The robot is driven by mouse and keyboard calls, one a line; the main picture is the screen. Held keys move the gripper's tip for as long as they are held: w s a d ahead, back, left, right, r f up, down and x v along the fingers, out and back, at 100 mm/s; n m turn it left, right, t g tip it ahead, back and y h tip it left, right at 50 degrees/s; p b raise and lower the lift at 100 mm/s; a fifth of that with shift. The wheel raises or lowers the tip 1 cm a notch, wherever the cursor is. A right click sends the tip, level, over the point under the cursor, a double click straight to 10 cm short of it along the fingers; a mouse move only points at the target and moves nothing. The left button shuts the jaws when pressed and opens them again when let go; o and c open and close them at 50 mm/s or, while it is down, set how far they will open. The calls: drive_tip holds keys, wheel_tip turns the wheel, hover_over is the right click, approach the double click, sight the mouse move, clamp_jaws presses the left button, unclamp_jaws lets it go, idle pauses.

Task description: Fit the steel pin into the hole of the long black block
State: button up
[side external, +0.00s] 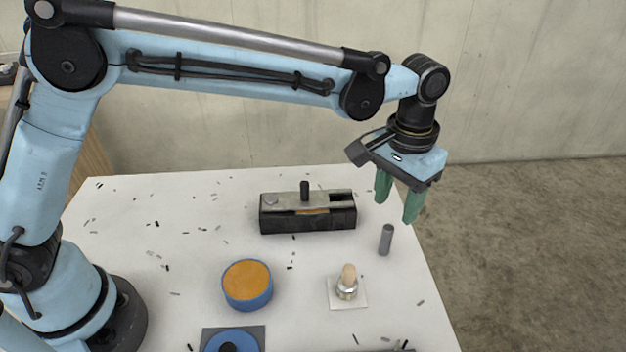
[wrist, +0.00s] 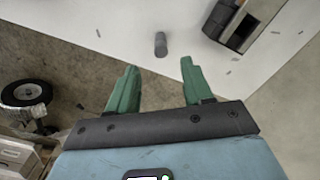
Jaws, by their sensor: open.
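The steel pin (side external: 386,239) is a small grey cylinder standing upright on the white table near its right edge. It also shows in the wrist view (wrist: 161,44), ahead of and between the two fingers. The long black block (side external: 307,218) lies at the back of the table, left of the pin, with a metal top plate and a dark knob; part of it shows at the upper right of the wrist view (wrist: 240,22). My gripper (side external: 396,204) has green fingers, open and empty, above the table near the pin. In the wrist view its fingertips (wrist: 158,66) are well apart.
On the white table (side external: 150,220) are a blue round tin with an orange top (side external: 247,284), a wooden-tipped metal piece on a white square (side external: 347,284), and a blue disc on a grey plate (side external: 232,342). Small dark scraps are scattered about. A wheel (wrist: 27,93) lies beyond the table.

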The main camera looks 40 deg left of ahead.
sight(389, 227)
drive_tip(key=shift+s+f, duration=0.1)
drive_tip(key=shift+f, duration=2.95)
drive_tip(key=shift+a, duration=0.1)
clamp_jaws()
